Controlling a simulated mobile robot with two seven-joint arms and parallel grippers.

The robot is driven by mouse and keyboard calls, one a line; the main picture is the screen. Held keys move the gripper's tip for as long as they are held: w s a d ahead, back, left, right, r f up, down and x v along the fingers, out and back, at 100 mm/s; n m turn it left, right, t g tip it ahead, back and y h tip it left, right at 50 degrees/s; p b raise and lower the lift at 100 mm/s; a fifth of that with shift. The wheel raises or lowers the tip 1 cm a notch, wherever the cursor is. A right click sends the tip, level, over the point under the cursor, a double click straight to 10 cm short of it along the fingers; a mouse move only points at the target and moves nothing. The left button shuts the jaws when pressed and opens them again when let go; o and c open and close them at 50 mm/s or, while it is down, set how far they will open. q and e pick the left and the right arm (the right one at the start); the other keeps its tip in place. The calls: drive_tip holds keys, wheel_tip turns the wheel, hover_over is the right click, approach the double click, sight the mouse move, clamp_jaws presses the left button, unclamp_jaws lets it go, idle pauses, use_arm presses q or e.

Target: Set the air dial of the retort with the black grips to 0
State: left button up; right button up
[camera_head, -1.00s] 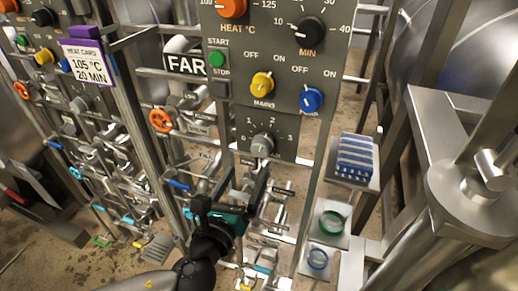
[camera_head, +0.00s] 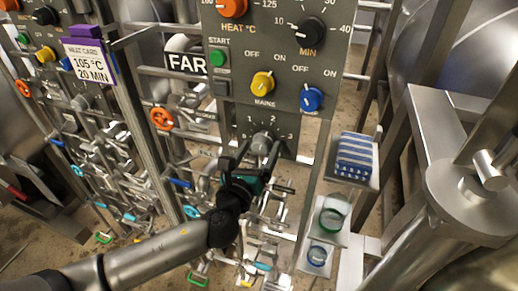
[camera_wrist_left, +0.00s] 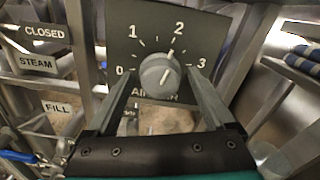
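The air dial (camera_head: 262,143) is a round grey knob on the lower panel plate (camera_head: 285,140), numbered 0 to 3. In the left wrist view the dial (camera_wrist_left: 160,75) has a pale pointer line aimed near 2. The lettering under it is partly hidden. My left gripper (camera_head: 258,155) is at the dial from below. In the wrist view its two fingers (camera_wrist_left: 156,72) stand apart, one on each side of the knob. A gap shows at the left finger; I cannot tell whether the right finger touches. Black grips on the retort cannot be made out. My right gripper is out of view.
Above are the yellow mains knob (camera_head: 262,83), blue knob (camera_head: 311,98), black minute dial (camera_head: 310,31) and green start button (camera_head: 217,57). Pipes and valve handles crowd the lower left. A shelf with a blue striped stack (camera_head: 355,155) stands close on the right.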

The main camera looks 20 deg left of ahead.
use_arm(q)
drive_tip(key=c, duration=1.3)
drive_tip(key=shift+n, duration=0.3)
drive_tip(key=n+b, duration=0.1)
drive_tip(key=n, duration=0.4)
drive_tip(key=shift+n, duration=0.3)
drive_tip(key=n, duration=0.3)
drive_tip(key=shift+n+b, duration=0.3)
drive_tip(key=shift+b, duration=0.05)
drive_tip(key=n, duration=0.2)
drive_tip(key=shift+n, duration=0.4)
drive_tip(key=n, duration=0.5)
drive_tip(key=shift+a, duration=0.1)
drive_tip(key=n+p, duration=0.2)
drive_tip(key=n, duration=0.4)
drive_tip(key=shift+f+n, duration=0.1)
drive_tip(key=shift+n, duration=0.2)
